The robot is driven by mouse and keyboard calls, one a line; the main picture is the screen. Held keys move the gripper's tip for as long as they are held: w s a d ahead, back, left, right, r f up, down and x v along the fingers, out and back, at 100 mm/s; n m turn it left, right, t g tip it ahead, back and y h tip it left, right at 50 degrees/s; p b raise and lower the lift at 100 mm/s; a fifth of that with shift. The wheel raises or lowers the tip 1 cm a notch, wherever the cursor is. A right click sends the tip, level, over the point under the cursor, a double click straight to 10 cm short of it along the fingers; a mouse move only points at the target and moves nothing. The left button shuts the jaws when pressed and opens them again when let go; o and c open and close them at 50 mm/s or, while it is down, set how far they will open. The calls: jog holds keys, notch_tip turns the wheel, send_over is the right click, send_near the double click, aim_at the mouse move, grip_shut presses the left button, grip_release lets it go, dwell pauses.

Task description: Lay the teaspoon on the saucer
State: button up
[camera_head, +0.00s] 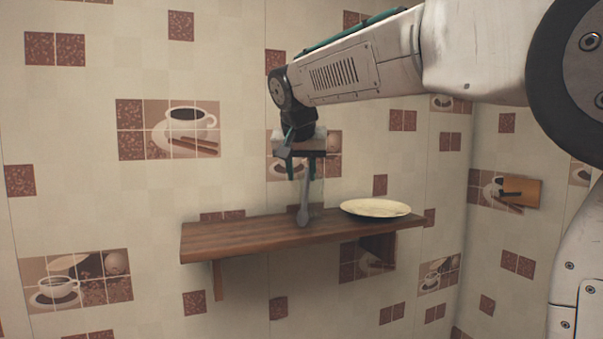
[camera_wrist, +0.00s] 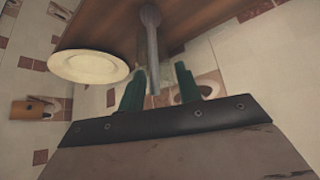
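The grey teaspoon (camera_head: 303,207) hangs nearly upright, bowl down, from my gripper (camera_head: 297,178). Its bowl end is close to the shelf top; whether it touches is unclear. In the wrist view, the teaspoon (camera_wrist: 152,42) runs away from between the two green fingers of my gripper (camera_wrist: 160,80). The fingers appear closed around the handle, though the contact itself is hard to see. The cream saucer (camera_head: 375,208) lies flat on the right part of the shelf, right of the spoon. In the wrist view, the saucer (camera_wrist: 88,67) is left of the spoon, and no spoon lies on it.
The wooden shelf (camera_head: 225,240) is narrow and fixed to the tiled wall (camera_head: 80,190); its left part is bare. It also shows in the wrist view (camera_wrist: 195,20). A wooden wall piece with a dark part (camera_head: 525,193) is on the right wall.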

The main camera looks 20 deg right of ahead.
jog(key=v, duration=1.2)
jog(key=shift+s+f, duration=0.1)
jog(key=s+d+f+n+g+y, duration=0.1)
jog(key=s+d+f+n+g, duration=0.1)
jog(key=s+f, duration=1.3)
jog(key=shift+s+d+f+n+g, duration=0.3)
jog(key=shift+s+d+f+n, duration=0.15)
jog(key=shift+d, duration=0.2)
jog(key=shift+o, duration=0.6)
jog(key=s+f+n+g+y, duration=0.2)
jog(key=s+f, duration=1.3)
jog(key=f, duration=0.2)
jog(key=shift+a+f, duration=0.2)
